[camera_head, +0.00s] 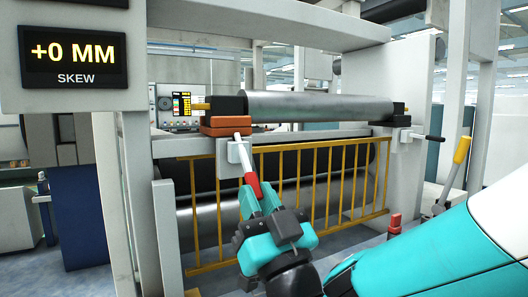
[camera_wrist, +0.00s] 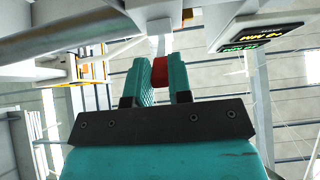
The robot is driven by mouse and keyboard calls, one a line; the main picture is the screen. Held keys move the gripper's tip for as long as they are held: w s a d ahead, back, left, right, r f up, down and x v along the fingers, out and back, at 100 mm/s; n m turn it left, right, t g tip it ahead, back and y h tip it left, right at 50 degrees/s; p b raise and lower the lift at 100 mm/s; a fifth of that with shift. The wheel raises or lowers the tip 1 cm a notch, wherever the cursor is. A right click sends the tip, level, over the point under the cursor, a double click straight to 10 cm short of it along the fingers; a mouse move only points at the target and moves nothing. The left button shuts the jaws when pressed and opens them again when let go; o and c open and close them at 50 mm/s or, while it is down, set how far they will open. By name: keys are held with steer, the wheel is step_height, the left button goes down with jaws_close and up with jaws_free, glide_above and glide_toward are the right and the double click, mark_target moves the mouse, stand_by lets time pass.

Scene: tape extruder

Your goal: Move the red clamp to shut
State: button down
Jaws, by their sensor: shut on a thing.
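The red clamp is a pale lever (camera_head: 241,160) with a red handle (camera_head: 253,183). The lever slopes down and right from a light pivot block on the machine's left post, beneath a red-orange bearing block (camera_head: 226,125). My gripper (camera_head: 259,198) is shut on the red handle, with its teal fingers at the handle's lower end. In the wrist view, the red handle (camera_wrist: 159,72) sits between the two fingers, and the pale lever runs up beyond it. The fingers hide part of the handle.
A steel roller (camera_head: 318,107) spans above a yellow guard rail (camera_head: 315,150). A black-handled lever (camera_head: 425,137) and a yellow-handled lever (camera_head: 462,150) stand at the right. A sign (camera_head: 73,48) at upper left reads +0 MM SKEW. Open floor shows at lower left.

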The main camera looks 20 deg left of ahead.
steer(key=shift+w+f, duration=0.1)
steer(key=shift+f, duration=0.05)
steer(key=shift+w+a+f, duration=0.55)
steer(key=shift+a, duration=0.2)
steer(key=shift+w+a+f+p, duration=0.15)
steer(key=shift+w+a+p, duration=0.35)
steer(key=shift+a+p, duration=0.1)
steer(key=c, duration=1)
jaws_free()
steer(key=shift+d, duration=0.1)
steer(key=shift+o, duration=0.2)
